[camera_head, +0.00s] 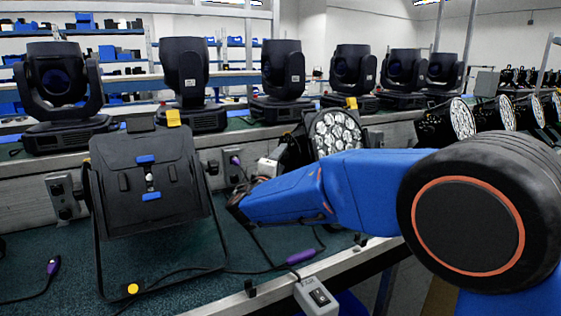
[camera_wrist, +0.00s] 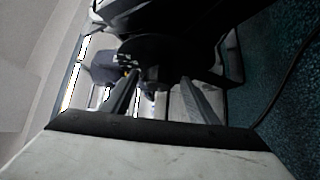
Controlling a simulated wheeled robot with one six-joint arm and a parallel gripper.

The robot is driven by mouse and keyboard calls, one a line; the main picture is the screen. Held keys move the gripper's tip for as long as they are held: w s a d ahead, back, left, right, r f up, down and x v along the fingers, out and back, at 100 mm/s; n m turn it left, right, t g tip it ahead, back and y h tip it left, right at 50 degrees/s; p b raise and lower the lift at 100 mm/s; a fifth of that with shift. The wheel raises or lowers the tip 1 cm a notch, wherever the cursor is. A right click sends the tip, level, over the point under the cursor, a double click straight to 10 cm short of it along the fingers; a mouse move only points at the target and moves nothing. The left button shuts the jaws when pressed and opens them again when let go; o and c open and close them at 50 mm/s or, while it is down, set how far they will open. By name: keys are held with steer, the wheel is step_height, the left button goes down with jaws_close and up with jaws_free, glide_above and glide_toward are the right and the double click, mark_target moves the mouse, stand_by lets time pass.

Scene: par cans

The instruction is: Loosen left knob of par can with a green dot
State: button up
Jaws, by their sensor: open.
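A black par can (camera_head: 334,134) with a round face of several LEDs stands behind my blue arm in the head view. Its lower part is hidden by the arm, and no green dot shows. In the wrist view a dark rounded part (camera_wrist: 148,50), perhaps a knob or the side of a fixture, lies just beyond my gripper (camera_wrist: 158,88). The two grey fingers are apart with nothing clearly held between them. I cannot tell whether they touch the dark part. In the head view my gripper is mostly hidden at the arm's far end.
A large black fixture (camera_head: 147,188) on a stand with a yellow dot (camera_head: 132,289) fills the left of the green bench. A purple connector (camera_head: 300,257), cables and a grey switch box (camera_head: 317,297) lie near the front edge. Moving-head lights (camera_head: 283,80) line the back.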

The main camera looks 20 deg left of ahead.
steer(key=shift+w, duration=0.1)
steer(key=c, duration=1)
steer(key=shift+c, duration=0.2)
steer(key=shift+r, duration=0.1)
steer(key=shift+w+a+r+n+g+h, duration=0.25)
steer(key=shift+n+g+h, duration=0.55)
steer(key=shift+n+g, duration=0.8)
steer(key=shift+s+r+n+g+h, duration=0.1)
steer(key=shift+r+n+g+h, duration=0.2)
steer(key=shift+n+g+h, duration=0.9)
steer(key=shift+w+a+r+n+g+h, duration=0.15)
steer(key=shift+r+n+g+h, duration=0.2)
steer(key=shift+n+g, duration=1.65)
